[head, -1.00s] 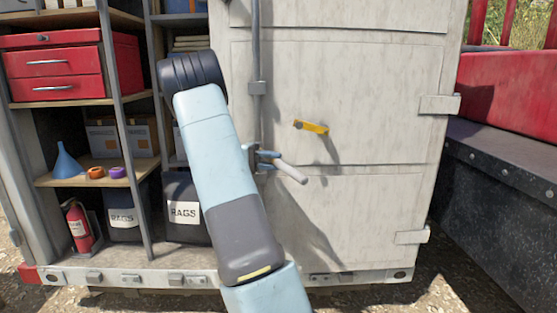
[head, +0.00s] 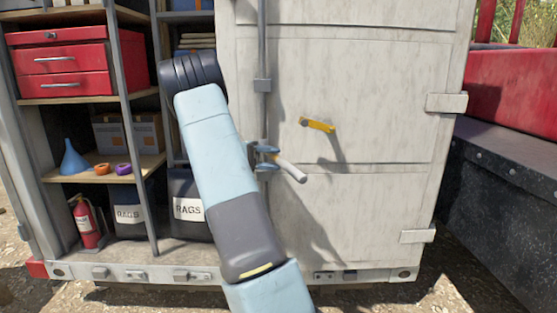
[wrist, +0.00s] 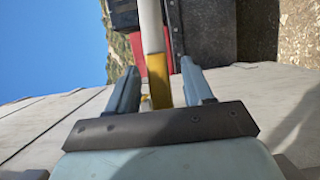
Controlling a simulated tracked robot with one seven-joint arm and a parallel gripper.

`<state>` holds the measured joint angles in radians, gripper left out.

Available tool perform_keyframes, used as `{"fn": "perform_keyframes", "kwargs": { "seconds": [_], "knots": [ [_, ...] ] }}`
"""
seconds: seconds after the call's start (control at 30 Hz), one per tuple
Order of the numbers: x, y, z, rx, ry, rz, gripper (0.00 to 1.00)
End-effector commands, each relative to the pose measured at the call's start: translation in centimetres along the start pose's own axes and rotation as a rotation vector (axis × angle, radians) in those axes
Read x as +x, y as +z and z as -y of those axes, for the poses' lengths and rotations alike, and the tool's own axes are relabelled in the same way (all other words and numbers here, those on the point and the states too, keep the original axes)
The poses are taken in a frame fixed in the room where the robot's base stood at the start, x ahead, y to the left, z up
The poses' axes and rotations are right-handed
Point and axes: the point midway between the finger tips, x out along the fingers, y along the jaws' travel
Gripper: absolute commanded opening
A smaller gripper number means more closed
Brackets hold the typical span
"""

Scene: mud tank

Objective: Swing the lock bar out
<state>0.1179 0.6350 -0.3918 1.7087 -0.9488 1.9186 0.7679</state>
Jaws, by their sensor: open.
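A tall grey lock rod (head: 262,55) runs down the pale container door. A whitish lock bar (head: 291,170) sticks out from it, low and to the right. My gripper (head: 263,156) is by the rod at the bar's inner end, its blue jaws partly hidden behind my arm. In the wrist view my gripper (wrist: 160,93) is open, one finger on each side of the white bar (wrist: 151,25) and a yellow part below it. I cannot tell whether either finger touches the bar. A yellow catch (head: 318,125) sits on the door above the bar.
The open bay at left has shelves with a red toolbox (head: 63,70), a blue funnel (head: 72,159), a fire extinguisher (head: 87,222) and rag bins (head: 188,209). A red and black vehicle body (head: 500,160) stands right of the door.

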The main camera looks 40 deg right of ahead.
Motion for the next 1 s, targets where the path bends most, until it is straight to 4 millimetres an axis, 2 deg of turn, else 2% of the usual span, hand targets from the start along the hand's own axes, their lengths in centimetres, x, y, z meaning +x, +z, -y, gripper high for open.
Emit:
{"fn": "perform_keyframes", "kwargs": {
  "seconds": [0.5, 0.73, 1.0],
  "knots": [
    [-9.9, 0.0, 0.2, 0.001, 0.001, -0.004, 0.51],
    [-12.0, 0.1, 0.2, -0.001, 0.000, -0.002, 0.51],
    [-12.4, 0.1, 0.2, -0.001, 0.000, -0.001, 0.51]
  ]
}}
